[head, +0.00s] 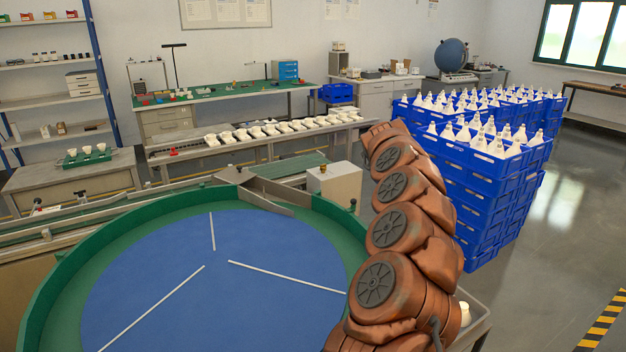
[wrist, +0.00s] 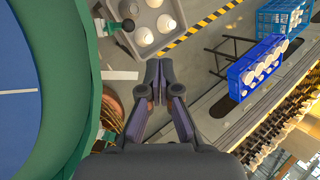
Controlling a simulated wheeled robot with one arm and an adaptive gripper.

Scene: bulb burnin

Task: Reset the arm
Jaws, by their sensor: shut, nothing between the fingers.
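My gripper (wrist: 158,84) shows in the wrist view with its two fingers together and nothing between them. It points down past the rim of a round table, above the floor. In the head view my brown arm stands folded at the right of the round table, and the gripper itself cannot be made out there.
The round table (head: 250,245) has a blue top and green rim. Stacked blue crates (head: 495,200) with white bulbs stand at the right. A grey tray (wrist: 139,35) with white bulbs lies beyond my fingertips. A blue crate (wrist: 235,75) is at the right in the wrist view.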

